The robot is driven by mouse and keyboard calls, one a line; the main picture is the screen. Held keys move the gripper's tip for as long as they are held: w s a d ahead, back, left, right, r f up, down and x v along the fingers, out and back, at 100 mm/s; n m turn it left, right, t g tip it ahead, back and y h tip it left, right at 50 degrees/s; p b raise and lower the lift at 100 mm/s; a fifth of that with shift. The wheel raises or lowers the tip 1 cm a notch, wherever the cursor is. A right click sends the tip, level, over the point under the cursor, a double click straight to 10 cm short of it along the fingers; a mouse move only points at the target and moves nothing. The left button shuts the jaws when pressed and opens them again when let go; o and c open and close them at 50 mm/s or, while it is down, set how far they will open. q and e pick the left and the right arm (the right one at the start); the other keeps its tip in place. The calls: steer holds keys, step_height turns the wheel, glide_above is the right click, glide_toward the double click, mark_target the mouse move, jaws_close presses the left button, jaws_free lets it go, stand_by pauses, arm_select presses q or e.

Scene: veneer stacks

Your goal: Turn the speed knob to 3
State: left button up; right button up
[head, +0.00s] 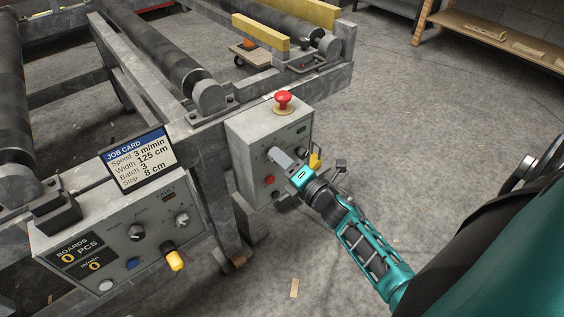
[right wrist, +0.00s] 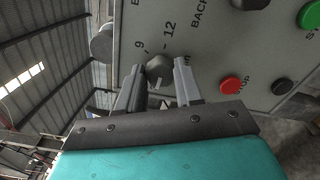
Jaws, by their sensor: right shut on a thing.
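My right gripper (head: 278,156) is at the front face of the grey control box (head: 240,150). In the right wrist view its two fingers (right wrist: 160,80) are shut on a dark knob (right wrist: 157,68), one finger on each side. Scale marks with 9 and 12 are printed on the panel by the knob; the lower numbers are hidden, and I cannot tell where the knob points. The job card (head: 140,160) reads speed 3 m/min. My left gripper is not in view.
A red mushroom button (head: 283,98) tops the box. A red button (right wrist: 230,85), a black one (right wrist: 282,86) and a green one (right wrist: 311,14) sit beside the knob. A second panel (head: 118,243) with knobs stands at left. Rollers fill the upper left; floor at right is open.

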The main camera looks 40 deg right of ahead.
steer(key=shift+n, duration=0.3)
steer(key=o, duration=1)
steer(key=shift+o, duration=0.2)
steer(key=s+d, duration=0.1)
steer(key=s, duration=1.2)
steer(key=shift+p, duration=0.3)
